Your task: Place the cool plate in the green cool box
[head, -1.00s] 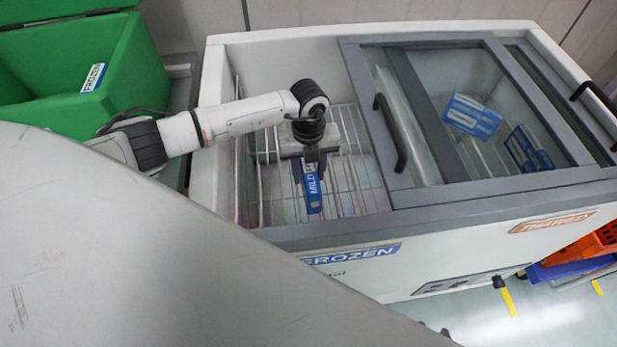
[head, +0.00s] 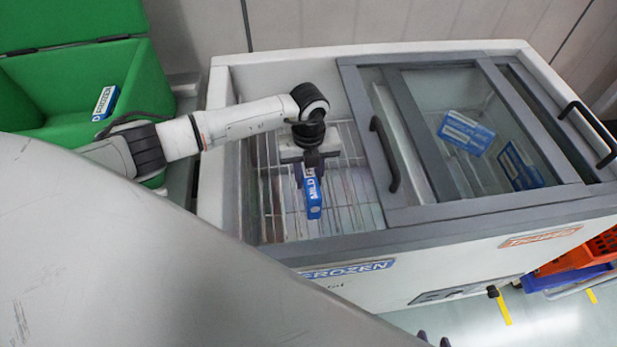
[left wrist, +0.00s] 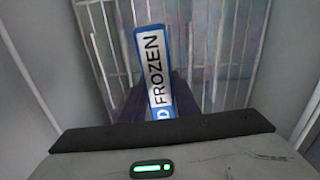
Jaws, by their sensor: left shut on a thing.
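A blue cool plate (head: 312,196) with white lettering hangs from my left gripper (head: 311,172), which is shut on it over the open left part of the chest freezer. In the left wrist view the plate (left wrist: 154,70) shows a white label reading FROZEN, between the dark fingers (left wrist: 153,98), with the wire rack behind it. The green cool box (head: 62,92) stands at the far left with its lid up.
The freezer (head: 240,75) has a grey-framed sliding glass lid (head: 450,120) over its right part, with a dark handle (head: 385,155). Blue and white plates (head: 466,132) lie under the glass. Orange and blue totes (head: 580,265) stand at the lower right.

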